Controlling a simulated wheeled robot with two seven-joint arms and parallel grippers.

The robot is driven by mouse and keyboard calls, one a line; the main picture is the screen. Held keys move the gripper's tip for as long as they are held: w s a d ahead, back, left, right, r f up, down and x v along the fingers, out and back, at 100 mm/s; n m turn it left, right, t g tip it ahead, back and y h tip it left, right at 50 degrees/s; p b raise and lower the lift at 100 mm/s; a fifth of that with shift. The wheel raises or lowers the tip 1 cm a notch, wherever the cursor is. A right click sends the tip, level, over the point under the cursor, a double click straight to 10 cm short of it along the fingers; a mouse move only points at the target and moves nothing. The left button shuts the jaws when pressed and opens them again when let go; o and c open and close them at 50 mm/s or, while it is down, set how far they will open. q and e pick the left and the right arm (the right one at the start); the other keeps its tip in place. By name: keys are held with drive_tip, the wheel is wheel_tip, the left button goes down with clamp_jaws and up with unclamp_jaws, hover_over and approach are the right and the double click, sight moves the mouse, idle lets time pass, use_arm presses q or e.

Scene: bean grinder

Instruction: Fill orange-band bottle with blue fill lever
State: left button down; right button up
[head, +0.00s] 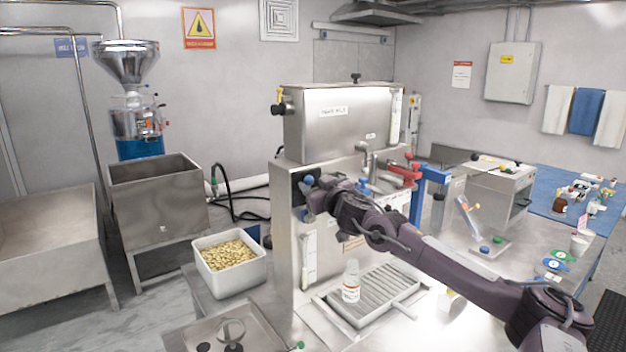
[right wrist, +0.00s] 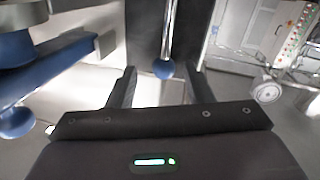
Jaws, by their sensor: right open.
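The clear bottle (head: 351,284) with an orange-red band stands upright on the ribbed drip tray (head: 372,296) at the front of the steel filling machine (head: 336,122). My right arm reaches across the machine's front from the lower right. My right gripper (head: 311,190) is at the machine's left front corner, by a blue ball knob (head: 308,180). In the right wrist view my open gripper (right wrist: 162,88) has a metal lever rod with a blue ball end (right wrist: 163,69) in line with the gap between its fingers. I cannot tell whether they touch. My left gripper is out of view.
A white bin (head: 231,270) of pale beans stands left of the machine. A blue bracket (head: 428,190) and red clamp (head: 404,173) are right of the spout. Small items lie on the right-hand counter. A blue ended part (right wrist: 16,122) is at left in the wrist view.

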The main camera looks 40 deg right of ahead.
drive_tip(key=shift+w, duration=0.6)
clamp_jaws()
